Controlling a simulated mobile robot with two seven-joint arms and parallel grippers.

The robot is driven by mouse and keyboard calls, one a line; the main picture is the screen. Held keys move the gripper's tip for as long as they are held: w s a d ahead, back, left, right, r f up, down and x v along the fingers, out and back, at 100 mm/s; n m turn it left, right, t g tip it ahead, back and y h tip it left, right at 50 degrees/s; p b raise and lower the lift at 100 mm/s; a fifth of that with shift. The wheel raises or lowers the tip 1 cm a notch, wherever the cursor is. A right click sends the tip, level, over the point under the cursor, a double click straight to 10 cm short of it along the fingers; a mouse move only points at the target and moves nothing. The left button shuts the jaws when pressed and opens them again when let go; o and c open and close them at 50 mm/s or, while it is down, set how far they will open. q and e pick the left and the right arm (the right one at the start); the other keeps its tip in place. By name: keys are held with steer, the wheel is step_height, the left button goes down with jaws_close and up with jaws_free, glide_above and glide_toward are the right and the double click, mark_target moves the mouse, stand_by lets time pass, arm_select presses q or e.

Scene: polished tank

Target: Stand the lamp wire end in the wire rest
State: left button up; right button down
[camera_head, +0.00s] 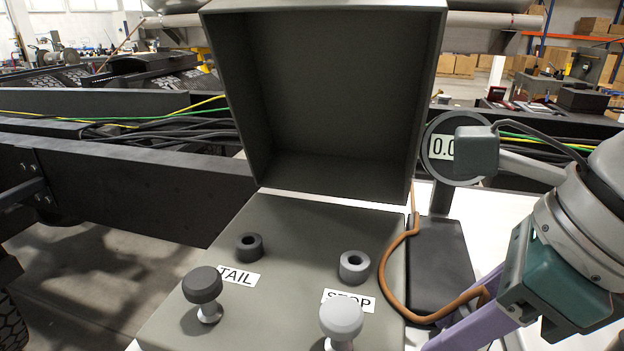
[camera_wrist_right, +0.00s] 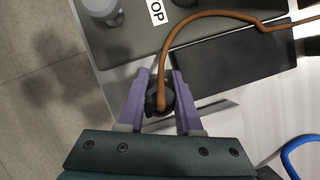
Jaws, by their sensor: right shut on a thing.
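The brown lamp wire (camera_head: 391,262) comes down beside the open box, loops along the black pad and runs to my right gripper (camera_head: 462,328). In the right wrist view the wire (camera_wrist_right: 215,14) bends down between the purple fingers of my right gripper (camera_wrist_right: 160,92). The gripper is shut on the wire end (camera_wrist_right: 161,100). A dark round piece (camera_wrist_right: 152,100) shows around the wire end there; I cannot tell whether it is part of the wire or the wire rest below. No wire rest can be picked out clearly. My left gripper is not in view.
The grey panel has a TAIL socket (camera_head: 249,246), a STOP socket (camera_head: 354,266), a dark knob (camera_head: 203,288) and a light knob (camera_head: 341,318). The open box (camera_head: 325,90) stands behind.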

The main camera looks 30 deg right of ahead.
steer(key=c, duration=0.5)
jaws_free()
step_height(320, 180, up, 9)
steer(key=p, duration=0.9)
steer(key=shift+s, duration=0.15)
stand_by(0.4)
